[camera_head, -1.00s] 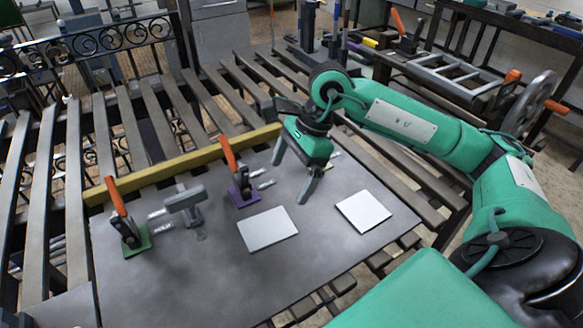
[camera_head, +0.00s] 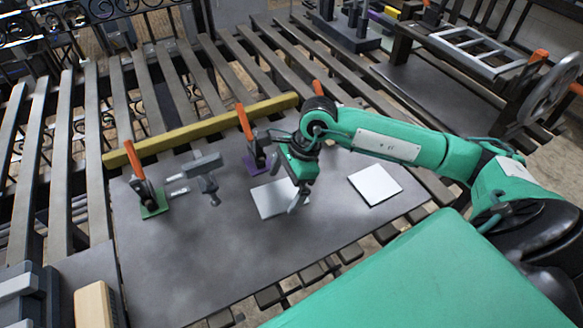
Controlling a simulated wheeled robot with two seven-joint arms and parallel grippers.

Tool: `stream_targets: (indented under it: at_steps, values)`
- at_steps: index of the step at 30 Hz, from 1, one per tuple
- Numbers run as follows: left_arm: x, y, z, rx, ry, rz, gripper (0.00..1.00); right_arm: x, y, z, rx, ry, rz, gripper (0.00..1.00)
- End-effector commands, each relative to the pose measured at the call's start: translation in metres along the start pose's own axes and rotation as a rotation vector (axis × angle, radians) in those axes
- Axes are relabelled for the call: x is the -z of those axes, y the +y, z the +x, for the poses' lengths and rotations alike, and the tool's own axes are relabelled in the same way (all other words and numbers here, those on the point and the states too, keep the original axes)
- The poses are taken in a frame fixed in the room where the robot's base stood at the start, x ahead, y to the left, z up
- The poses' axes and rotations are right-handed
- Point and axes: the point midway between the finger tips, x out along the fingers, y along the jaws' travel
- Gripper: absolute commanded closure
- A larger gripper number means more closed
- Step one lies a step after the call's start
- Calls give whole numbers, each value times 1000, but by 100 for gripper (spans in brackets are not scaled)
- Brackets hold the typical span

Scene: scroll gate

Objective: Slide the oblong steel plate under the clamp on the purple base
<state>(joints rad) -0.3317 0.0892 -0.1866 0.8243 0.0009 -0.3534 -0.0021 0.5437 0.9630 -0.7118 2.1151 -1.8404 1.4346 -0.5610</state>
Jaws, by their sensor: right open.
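The oblong steel plate (camera_head: 267,200) lies flat on the grey sheet, just in front of the purple base (camera_head: 251,166). A clamp with an upright orange handle (camera_head: 244,122) stands on that base. The plate appears apart from the clamp. My right gripper (camera_head: 284,188) is open, pointing down over the plate's right part and hiding some of it. I cannot tell whether its fingers touch the plate. My left gripper is not in view.
A squarer pale plate (camera_head: 375,184) lies to the right. A clamp on a green base (camera_head: 154,205) and a grey T-shaped tool (camera_head: 203,170) are at left. A yellow bar (camera_head: 200,131) runs behind. The sheet's front (camera_head: 215,265) is clear.

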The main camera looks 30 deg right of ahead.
Motion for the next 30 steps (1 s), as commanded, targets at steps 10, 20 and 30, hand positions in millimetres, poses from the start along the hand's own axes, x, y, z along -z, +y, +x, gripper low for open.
stream_targets:
  at_steps: [10, 20, 30]
  values:
    - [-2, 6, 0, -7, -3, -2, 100, 0, 0, 10, 1, 1, -1, 0]
    - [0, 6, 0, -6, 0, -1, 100, 0, 0, 10, 1, 1, -1, 43]
    - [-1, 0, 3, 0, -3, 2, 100, 3, -4, 10, 4, 1, 1, 58]
